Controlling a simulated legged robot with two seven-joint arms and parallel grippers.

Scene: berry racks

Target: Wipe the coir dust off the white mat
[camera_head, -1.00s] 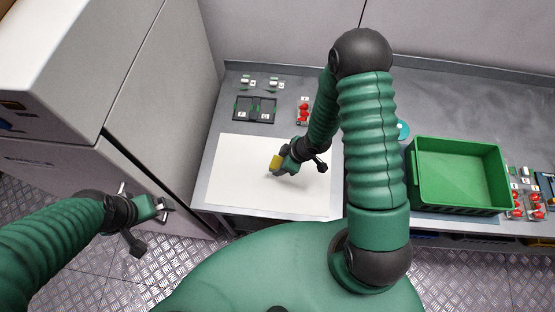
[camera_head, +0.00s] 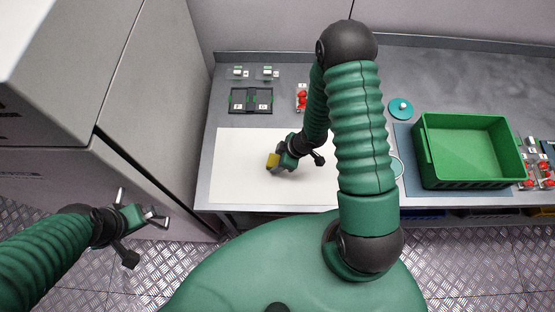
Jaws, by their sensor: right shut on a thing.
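The white mat (camera_head: 240,170) lies flat on the grey bench, left of the middle. I see no clear coir dust on the visible part of the mat. My right arm hides the mat's right part. My left gripper (camera_head: 151,215) is off the bench at the left, near the grey cabinet, with its fingers apart and nothing between them.
A green crate (camera_head: 425,152) stands on the bench at the right, with red berries in trays (camera_head: 540,172) beyond it. A dark two-part holder (camera_head: 251,100) and clear boxes (camera_head: 238,73) lie behind the mat. A teal disc (camera_head: 400,108) lies behind the crate's left side. A tall grey cabinet (camera_head: 60,165) borders the left.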

